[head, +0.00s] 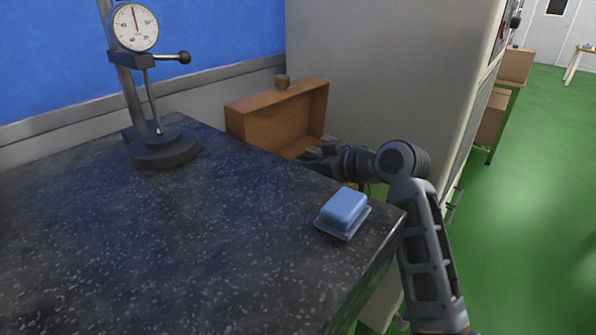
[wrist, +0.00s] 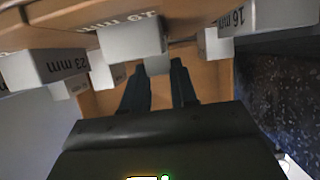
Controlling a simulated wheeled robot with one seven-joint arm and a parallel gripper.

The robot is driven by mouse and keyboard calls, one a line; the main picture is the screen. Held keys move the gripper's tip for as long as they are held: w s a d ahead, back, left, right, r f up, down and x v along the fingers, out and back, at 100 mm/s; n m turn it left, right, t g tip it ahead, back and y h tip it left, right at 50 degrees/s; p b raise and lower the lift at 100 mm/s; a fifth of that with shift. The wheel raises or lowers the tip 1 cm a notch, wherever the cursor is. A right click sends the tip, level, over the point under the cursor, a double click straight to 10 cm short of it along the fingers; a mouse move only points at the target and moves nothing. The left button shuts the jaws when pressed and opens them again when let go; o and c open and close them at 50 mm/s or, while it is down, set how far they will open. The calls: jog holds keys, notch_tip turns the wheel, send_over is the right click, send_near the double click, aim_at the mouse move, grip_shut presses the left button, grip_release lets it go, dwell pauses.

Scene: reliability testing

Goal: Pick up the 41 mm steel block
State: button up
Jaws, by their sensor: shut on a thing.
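My gripper (head: 316,160) is at the wooden case (head: 275,105), beyond the granite table's edge in the head view. In the wrist view my gripper (wrist: 160,75) has its two dark fingers apart with a light grey steel block (wrist: 157,65) between their tips. It is shut on this block, whose marking I cannot read. Other grey steel blocks with printed sizes are around it: a centre block (wrist: 132,38), a left block (wrist: 42,68) and a block marked 16 mm (wrist: 275,14). I cannot make out a 41 mm label.
The dark granite table (head: 190,240) fills the front. A blue box on a flat base (head: 345,210) sits near its right edge, and a dial gauge stand (head: 163,147) stands at the back left. A large pale cabinet (head: 400,80) rises behind my arm. Green floor is open at right.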

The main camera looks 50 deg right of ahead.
grip_shut()
jog(key=shift+r, duration=0.1)
